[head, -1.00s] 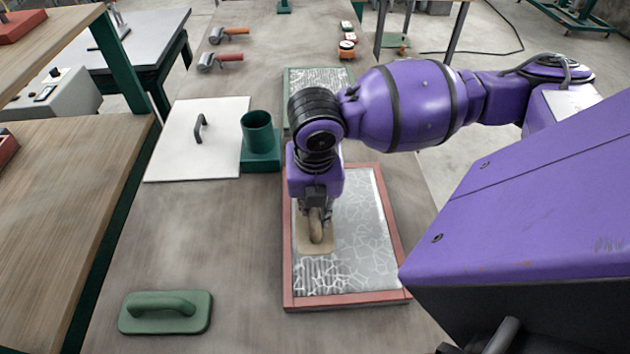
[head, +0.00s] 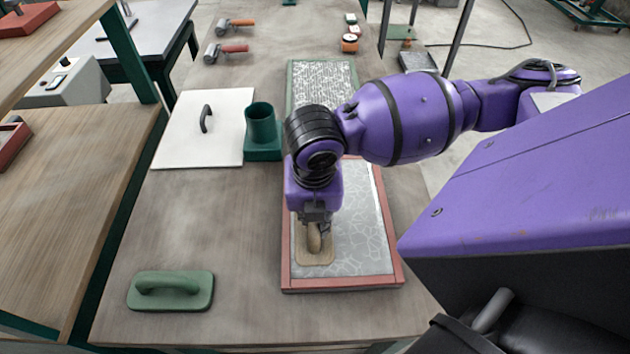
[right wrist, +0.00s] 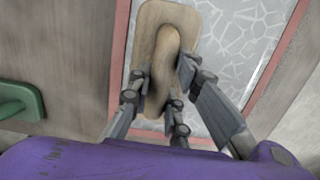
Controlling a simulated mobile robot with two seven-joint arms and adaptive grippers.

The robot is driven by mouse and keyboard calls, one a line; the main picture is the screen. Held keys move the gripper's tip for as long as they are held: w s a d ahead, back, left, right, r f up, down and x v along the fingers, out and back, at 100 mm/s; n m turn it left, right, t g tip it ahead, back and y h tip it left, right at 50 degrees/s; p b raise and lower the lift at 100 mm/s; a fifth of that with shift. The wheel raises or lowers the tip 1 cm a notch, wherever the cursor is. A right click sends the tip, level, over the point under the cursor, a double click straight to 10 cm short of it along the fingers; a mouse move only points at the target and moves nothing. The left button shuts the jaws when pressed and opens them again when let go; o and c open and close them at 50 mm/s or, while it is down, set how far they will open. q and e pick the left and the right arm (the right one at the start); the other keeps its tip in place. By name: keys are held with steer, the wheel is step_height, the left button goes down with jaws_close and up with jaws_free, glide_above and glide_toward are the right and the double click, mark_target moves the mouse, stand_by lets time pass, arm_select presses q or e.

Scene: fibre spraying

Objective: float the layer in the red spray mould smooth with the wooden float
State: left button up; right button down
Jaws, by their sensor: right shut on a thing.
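The red spray mould (head: 398,245) lies on the bench, a shallow red-rimmed tray holding a grey layer (head: 365,235) with pale vein-like lines. The wooden float (head: 316,256) rests flat over the layer in the left part of the mould, near its left rim. My right gripper (head: 317,226) is shut on the float's rounded handle, which also shows between the fingers in the right wrist view (right wrist: 162,65). My right arm hides part of the mould's far end. My left gripper is not in view.
A green float (head: 170,291) lies at the bench's front left. A green-rimmed mould (head: 321,82) lies behind the red one. A white board (head: 205,135) with a black handle and a green cup holder (head: 262,133) stand left of it. Bare bench lies left of the red mould.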

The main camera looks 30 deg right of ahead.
steer(key=shift+s+a+p, duration=0.3)
steer(key=shift+s+a, duration=0.15)
steer(key=shift+s, duration=0.25)
steer(key=shift+w+d+f, duration=0.15)
steer(key=shift+w+d, duration=0.45)
steer(key=shift+w, duration=0.25)
steer(key=shift+w+d, duration=0.45)
steer(key=shift+w, duration=0.4)
steer(key=shift+w+d, duration=0.5)
steer(key=shift+w, duration=0.25)
steer(key=shift+w+d, duration=0.3)
steer(key=shift+w, duration=0.2)
steer(key=shift+w+d, duration=0.25)
steer(key=shift+w, duration=0.2)
steer(key=shift+w+d, duration=0.45)
steer(key=shift+w, duration=0.25)
steer(key=shift+w+d+b, duration=0.3)
steer(key=shift+w+d, duration=0.25)
steer(key=shift+w, duration=0.35)
